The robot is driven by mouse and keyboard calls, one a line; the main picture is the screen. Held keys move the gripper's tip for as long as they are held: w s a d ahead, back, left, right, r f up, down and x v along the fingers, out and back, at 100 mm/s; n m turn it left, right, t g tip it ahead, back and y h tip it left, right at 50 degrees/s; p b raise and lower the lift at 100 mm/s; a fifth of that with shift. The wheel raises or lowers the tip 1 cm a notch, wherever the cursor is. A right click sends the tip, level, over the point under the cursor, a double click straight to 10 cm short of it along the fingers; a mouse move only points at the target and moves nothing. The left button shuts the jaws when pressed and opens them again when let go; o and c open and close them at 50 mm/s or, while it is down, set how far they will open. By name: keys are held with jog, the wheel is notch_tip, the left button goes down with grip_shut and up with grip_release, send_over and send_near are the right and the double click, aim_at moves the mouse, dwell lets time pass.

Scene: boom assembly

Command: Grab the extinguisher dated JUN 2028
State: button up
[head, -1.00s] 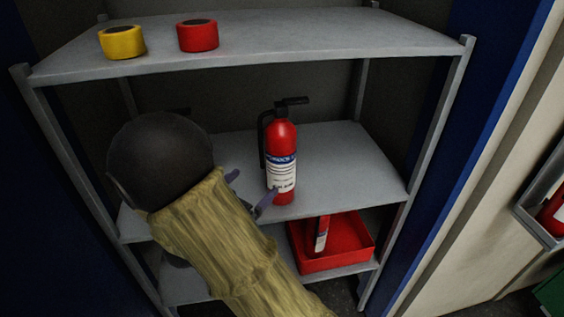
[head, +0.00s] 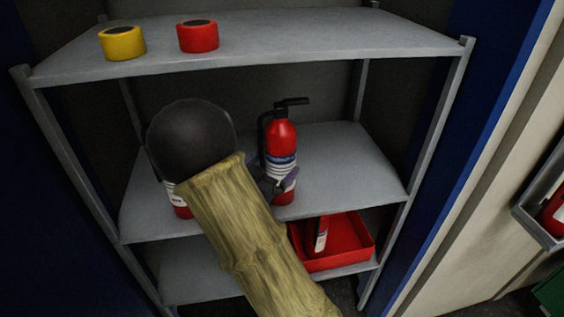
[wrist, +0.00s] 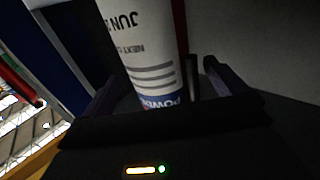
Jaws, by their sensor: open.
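A red extinguisher (head: 282,138) with a black handle and white-and-blue label stands upright on the middle shelf. My gripper (head: 279,184) is open at its lower body, one finger on each side. The wrist view shows the extinguisher's label (wrist: 145,50) between the open fingers, upside down. It reads "JUN 2"; the rest of the year is cut off. A second extinguisher (head: 180,202) stands on the same shelf to the left, mostly hidden behind my arm. A third extinguisher (head: 321,236) is in a red tray on the lower shelf; its date is unreadable.
The red tray (head: 343,262) sits at the lower shelf's right. A yellow tape roll (head: 123,44) and a red tape roll (head: 198,37) lie on the top shelf (head: 320,35), which overhangs the extinguisher. The middle shelf (head: 345,170) is clear to the right.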

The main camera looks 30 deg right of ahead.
jog(key=shift+x, duration=1.9)
jog(key=shift+f, duration=0.15)
jog(key=shift+a, duration=0.1)
jog(key=c, duration=1.9)
grip_shut()
jog(key=shift+r, duration=0.35)
